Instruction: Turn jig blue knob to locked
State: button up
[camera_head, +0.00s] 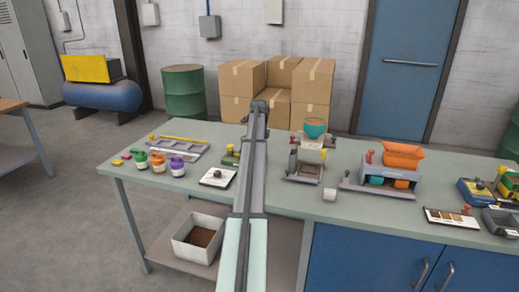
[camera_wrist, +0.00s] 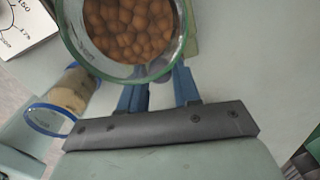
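No blue knob can be made out clearly in either view. In the head view a small green fixture (camera_head: 231,157) with a yellow part sits on the bench, partly hidden by my arm; I cannot tell if it is the jig. My gripper (camera_wrist: 160,88) shows in the wrist view as two blue fingers set a little apart. A clear round vessel (camera_wrist: 130,35) with a green rim and brown pellets covers their tips. A small grey-blue shape shows between the fingers, too hidden to name. In the head view my arm hides the gripper.
A clear cylinder (camera_wrist: 72,92) with a blue rim is left of the fingers. A white dial card (camera_head: 217,177) lies on the bench (camera_head: 305,208). A filler stand (camera_head: 305,171) with a teal hopper and an orange-topped machine (camera_head: 402,155) stand right of my arm. Lidded jars (camera_head: 158,162) stand left.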

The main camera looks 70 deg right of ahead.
grip_shut()
jog(key=shift+n, duration=0.3)
jog(key=n, duration=0.9)
jog(key=shift+d+n, duration=0.1)
jog(key=shift+n, duration=0.3)
dwell(0.4)
jog(key=shift+o, duration=2.2)
grip_release()
